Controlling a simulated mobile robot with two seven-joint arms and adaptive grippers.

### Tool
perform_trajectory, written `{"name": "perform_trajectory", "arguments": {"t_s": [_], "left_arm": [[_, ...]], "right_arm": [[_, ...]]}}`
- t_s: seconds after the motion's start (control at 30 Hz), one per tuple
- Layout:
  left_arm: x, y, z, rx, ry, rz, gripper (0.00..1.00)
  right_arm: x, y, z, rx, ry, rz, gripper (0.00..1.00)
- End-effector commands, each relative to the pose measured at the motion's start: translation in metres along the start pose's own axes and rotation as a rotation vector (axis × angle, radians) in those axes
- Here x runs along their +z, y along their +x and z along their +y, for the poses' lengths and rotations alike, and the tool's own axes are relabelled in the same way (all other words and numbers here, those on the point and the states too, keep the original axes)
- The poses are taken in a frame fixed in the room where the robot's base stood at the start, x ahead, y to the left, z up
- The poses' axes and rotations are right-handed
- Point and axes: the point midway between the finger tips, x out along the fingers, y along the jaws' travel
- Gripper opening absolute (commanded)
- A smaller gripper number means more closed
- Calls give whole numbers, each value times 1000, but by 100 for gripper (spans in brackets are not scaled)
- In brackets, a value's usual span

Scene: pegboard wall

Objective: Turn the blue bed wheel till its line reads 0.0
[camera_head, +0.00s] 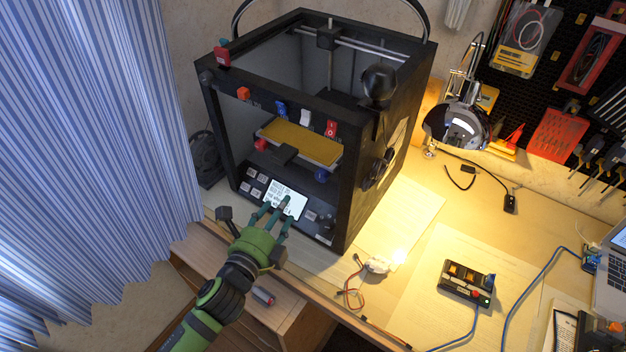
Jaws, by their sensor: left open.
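A blue wheel (320,175) sits under the right front corner of the yellow-topped print bed (300,146) inside a black 3D printer (350,205). Any line on the wheel is too small to read. A red wheel (261,144) shows at the bed's left corner. My green left gripper (275,212) is open and empty. Its fingers overlap the lower part of the lit screen (287,196) on the printer's front panel, below and left of the blue wheel. I cannot tell whether they touch it. The screen's text is too small to read. My right gripper is not in view.
Coloured clips, including a blue one (281,108), line the printer's front top bar. A lit desk lamp (458,126) stands right of the printer. A small control box (467,283) and cables lie on the desk. A striped curtain (90,130) hangs at left.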

Motion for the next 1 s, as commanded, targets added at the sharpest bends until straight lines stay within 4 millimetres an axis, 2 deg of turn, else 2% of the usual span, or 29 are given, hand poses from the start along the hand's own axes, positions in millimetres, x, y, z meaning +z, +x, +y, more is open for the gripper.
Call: {"name": "perform_trajectory", "arguments": {"t_s": [0.03,0.1,0.23,0.37,0.7,1.0], "left_arm": [[-6,5,-13,-67,126,31,53],[-15,7,-27,-143,266,62,53],[-24,9,-40,-218,398,89,53],[-27,19,-45,-232,419,92,53],[-33,66,-54,-228,413,91,53],[-35,77,-55,-227,412,91,53]], "right_arm": [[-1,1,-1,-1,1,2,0],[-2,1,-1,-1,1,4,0],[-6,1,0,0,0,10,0],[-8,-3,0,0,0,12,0],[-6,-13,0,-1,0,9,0],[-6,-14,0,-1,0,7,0]]}}
